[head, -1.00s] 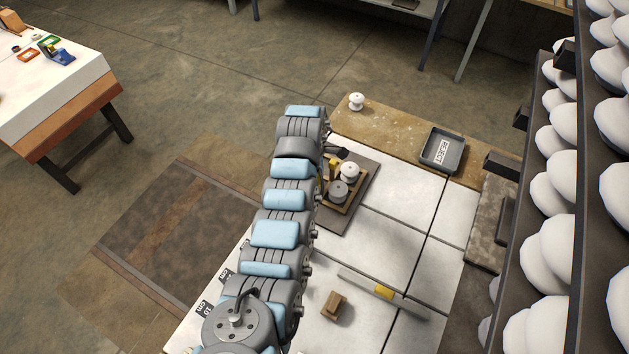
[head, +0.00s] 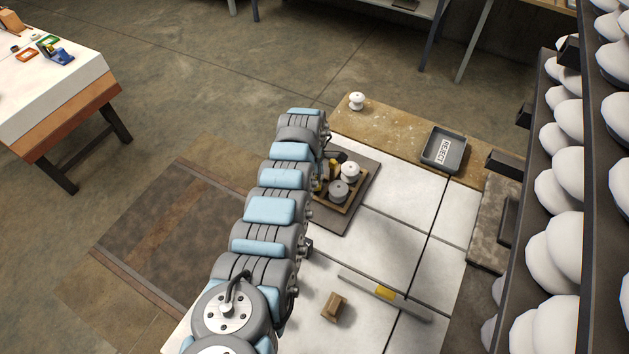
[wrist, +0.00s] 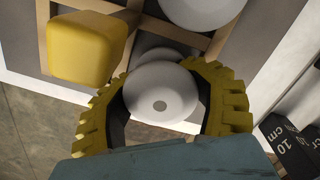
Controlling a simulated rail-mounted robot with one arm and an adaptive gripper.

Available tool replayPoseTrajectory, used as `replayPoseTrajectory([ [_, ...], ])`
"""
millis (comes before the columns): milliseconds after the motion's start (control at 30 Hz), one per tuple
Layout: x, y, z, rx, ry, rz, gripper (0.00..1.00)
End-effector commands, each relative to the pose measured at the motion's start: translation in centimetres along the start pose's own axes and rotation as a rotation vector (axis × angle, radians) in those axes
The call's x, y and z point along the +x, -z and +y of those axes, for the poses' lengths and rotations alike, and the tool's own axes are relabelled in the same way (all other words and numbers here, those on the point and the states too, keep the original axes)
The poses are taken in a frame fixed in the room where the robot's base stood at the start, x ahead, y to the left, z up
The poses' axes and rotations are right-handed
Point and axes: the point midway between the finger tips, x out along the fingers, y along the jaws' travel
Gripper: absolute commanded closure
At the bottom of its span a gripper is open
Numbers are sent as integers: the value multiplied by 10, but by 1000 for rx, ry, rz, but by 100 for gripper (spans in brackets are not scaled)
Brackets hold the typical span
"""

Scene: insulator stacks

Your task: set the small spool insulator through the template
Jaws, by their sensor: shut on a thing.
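In the wrist view my gripper (wrist: 157,78) has its two ribbed yellow fingers closed around a small white spool insulator (wrist: 160,95), seen end-on with a grey centre spot. The wooden template (wrist: 215,44), a frame of slats, lies beyond it. I cannot tell whether the held spool is inside an opening or above it. In the head view the template (head: 346,207) carries a white insulator (head: 349,171) and a grey one (head: 338,190). My arm hides much of the gripper and the template's left side there.
A yellow rounded block (wrist: 85,47) shows close beside the left finger; I cannot tell what it is. Another white spool (head: 356,101) stands on the brown strip, left of the reject tray (head: 443,150). A wooden block (head: 334,306) and a bar (head: 384,294) lie nearer. Insulator racks line the right.

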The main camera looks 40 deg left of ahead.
Motion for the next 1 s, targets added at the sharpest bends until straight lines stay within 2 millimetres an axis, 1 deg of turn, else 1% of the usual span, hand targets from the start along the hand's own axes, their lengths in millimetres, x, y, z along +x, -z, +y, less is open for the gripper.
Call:
replayPoseTrajectory([
  [100, 5, 0, 1, 0, -3, -1, 100],
  [367, 5, 0, 1, -1, -3, -1, 100],
  [600, 11, 1, 0, -1, -2, -1, 100],
  [633, 11, 1, 1, -2, -2, -1, 57],
  [667, 10, 1, 1, -2, -3, -1, 48],
  [700, 10, 1, 0, -2, -2, -1, 37],
  [767, 10, 1, 0, -2, -2, -1, 20],
  [800, 10, 1, 0, -2, -2, -1, 16],
  [1000, 10, 1, 0, -1, -2, -1, 16],
])
